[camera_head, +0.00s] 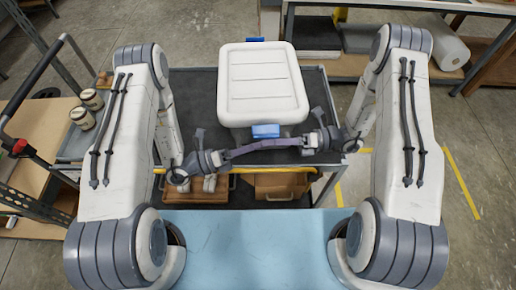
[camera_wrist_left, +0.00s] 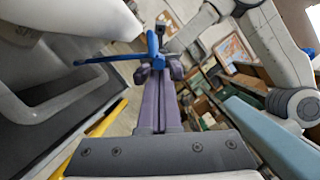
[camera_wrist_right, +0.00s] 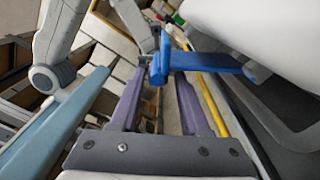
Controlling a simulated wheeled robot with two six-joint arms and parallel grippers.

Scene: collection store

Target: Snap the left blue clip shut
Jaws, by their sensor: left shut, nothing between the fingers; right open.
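A white box with a ribbed lid (camera_head: 262,82) stands in front of me. A blue clip (camera_head: 265,131) juts out from its near side; another blue clip (camera_head: 255,40) shows at the far side. I cannot tell which one is called left. My left gripper (camera_head: 250,148) is shut and empty, its purple tips just at or below the near clip. In the left wrist view that clip (camera_wrist_left: 110,60) sticks out beyond the fingertips (camera_wrist_left: 160,68). My right gripper (camera_head: 278,143) is open, facing the left one. The right wrist view shows the clip (camera_wrist_right: 205,62) beyond its spread fingers; contact is unclear.
The box stands on a dark-topped cart (camera_head: 190,95) with a yellow front bar (camera_head: 290,170). Brown boxes (camera_head: 282,185) lie on its lower shelf. A pale blue surface (camera_head: 255,250) is nearest me. Jars (camera_head: 82,118) stand at left; a shelf with a white roll (camera_head: 450,53) is at back right.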

